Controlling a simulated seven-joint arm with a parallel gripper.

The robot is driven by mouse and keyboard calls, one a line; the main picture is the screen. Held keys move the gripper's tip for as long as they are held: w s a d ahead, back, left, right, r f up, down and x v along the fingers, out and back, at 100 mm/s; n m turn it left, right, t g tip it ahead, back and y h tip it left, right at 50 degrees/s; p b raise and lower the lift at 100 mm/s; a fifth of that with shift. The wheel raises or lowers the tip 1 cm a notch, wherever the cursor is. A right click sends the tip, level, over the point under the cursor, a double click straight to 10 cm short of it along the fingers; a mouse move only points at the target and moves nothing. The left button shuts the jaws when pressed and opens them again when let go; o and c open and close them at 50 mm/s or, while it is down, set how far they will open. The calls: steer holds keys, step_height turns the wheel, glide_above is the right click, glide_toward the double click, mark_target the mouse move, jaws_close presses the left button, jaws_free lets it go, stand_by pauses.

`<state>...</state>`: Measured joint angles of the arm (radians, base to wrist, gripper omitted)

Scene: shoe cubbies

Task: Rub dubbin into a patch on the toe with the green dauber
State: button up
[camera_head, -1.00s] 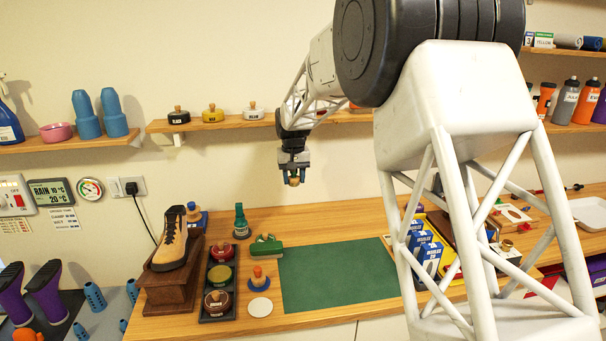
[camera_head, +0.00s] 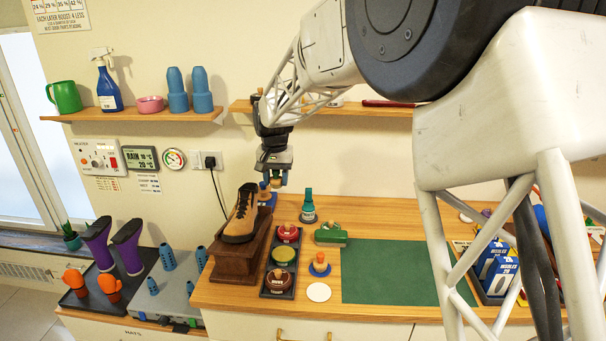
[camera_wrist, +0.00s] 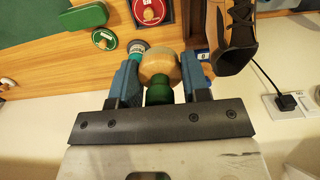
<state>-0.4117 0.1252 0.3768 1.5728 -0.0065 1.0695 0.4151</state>
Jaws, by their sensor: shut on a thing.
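My gripper (camera_head: 274,175) is shut on a dauber with a round wooden part and a green part, seen between the fingers in the wrist view (camera_wrist: 158,92). It holds the dauber in the air, to the right of and a little above the boot. The tan and black boot (camera_head: 239,222) stands on a dark wooden block, toe toward the front; part of it also shows in the wrist view (camera_wrist: 236,55).
A green brush (camera_head: 331,236), a teal bottle (camera_head: 308,210), an orange-knobbed blue dauber (camera_head: 320,265) and a white disc (camera_head: 319,292) stand right of the tray. The green mat (camera_head: 395,272) is clear. A wooden shelf (camera_head: 140,116) is on the wall behind.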

steer(key=s+a, duration=0.9)
steer(key=a, duration=0.4)
steer(key=shift+s+a+r, duration=0.15)
steer(key=shift+s+r, duration=0.05)
steer(key=shift+r, duration=0.05)
steer(key=shift+f, duration=0.1)
